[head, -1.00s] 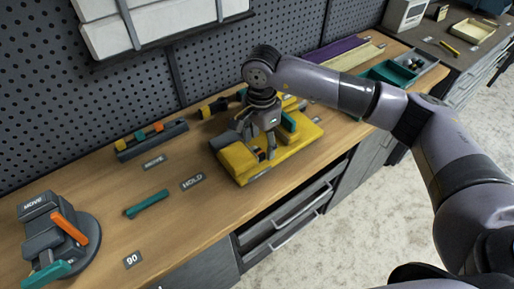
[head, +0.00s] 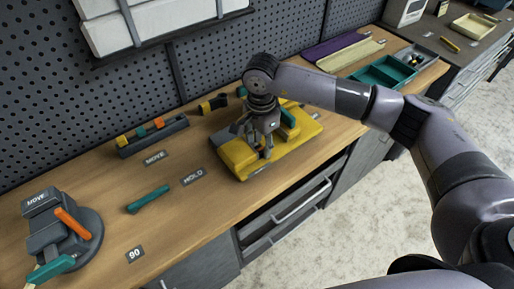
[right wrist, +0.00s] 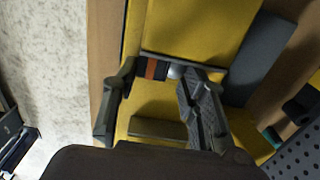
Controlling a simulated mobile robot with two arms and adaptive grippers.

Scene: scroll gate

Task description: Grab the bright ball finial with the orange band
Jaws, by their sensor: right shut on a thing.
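The finial shows in the right wrist view as a short piece with an orange band (right wrist: 151,69), dark sections beside it and a bright silver end (right wrist: 174,71). It lies at the yellow fixture (right wrist: 170,107), between the fingertips of my right gripper (right wrist: 158,78), which is shut on it. In the head view my right gripper (head: 263,153) is low over the front left part of the yellow fixture (head: 240,160) and hides the finial. The ball shape is partly covered by the finger. My left gripper is not in view.
A teal block (head: 288,122) stands on the fixture beside my gripper. A teal bar (head: 148,199) lies on the bench, with a grey rack (head: 152,140) behind it and a dark device with an orange lever (head: 72,224) at far left. A teal tray (head: 385,73) is at right.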

